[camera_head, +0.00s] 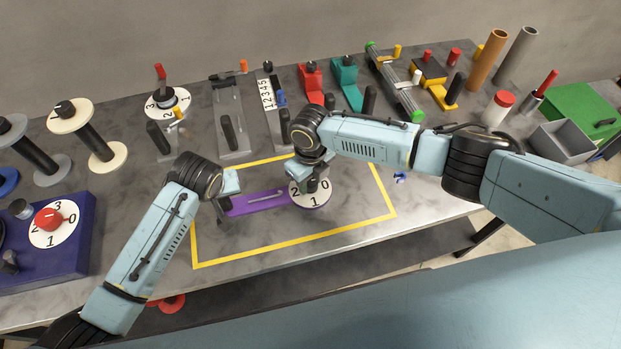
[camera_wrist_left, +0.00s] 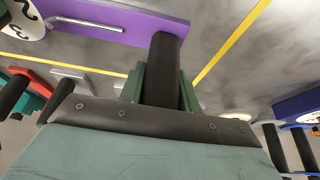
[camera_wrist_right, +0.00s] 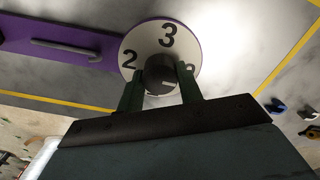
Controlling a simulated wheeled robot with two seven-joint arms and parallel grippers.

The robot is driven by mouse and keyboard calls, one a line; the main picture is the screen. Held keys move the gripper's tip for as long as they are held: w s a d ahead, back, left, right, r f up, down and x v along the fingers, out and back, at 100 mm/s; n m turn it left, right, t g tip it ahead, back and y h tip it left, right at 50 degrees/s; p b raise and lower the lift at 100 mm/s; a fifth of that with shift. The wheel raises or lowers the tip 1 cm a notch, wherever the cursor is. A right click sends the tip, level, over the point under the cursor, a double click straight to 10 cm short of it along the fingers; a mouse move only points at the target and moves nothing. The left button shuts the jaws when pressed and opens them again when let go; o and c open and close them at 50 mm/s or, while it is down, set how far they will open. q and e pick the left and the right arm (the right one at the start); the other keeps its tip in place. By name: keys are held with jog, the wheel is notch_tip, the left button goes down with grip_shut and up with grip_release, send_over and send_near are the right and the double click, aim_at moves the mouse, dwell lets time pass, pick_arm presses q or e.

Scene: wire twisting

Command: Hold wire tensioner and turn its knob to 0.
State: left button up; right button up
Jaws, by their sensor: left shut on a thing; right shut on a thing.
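The purple wire tensioner (camera_head: 258,202) lies flat inside the yellow outline. A black post handle (camera_wrist_left: 165,65) stands at its left end, and my left gripper (camera_head: 222,205) is shut on it. At its right end is a white numbered dial (camera_head: 316,203) with a black knob (camera_wrist_right: 160,72) at its centre. My right gripper (camera_head: 313,184) comes down over the dial and is shut on the knob; its fingers show on both sides of the knob in the right wrist view. There, 2 and 3 read clearly and the 0 is partly hidden. A pale mark on the knob points roughly right.
A yellow tape rectangle (camera_head: 290,246) surrounds the tensioner on the grey table. A blue box with a red knob (camera_head: 48,218) stands at the left. Spools, numbered devices, a red stand (camera_head: 311,80) and a teal stand (camera_head: 345,83) line the back. A grey bin (camera_head: 562,142) is at right.

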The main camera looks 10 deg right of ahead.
aim_at(311, 181)
dwell(0.3)
jog(key=o, duration=1)
notch_tip(311, 181, up, 12)
pick_arm(q)
jog(key=o, duration=1.3)
jog(key=shift+c, duration=0.2)
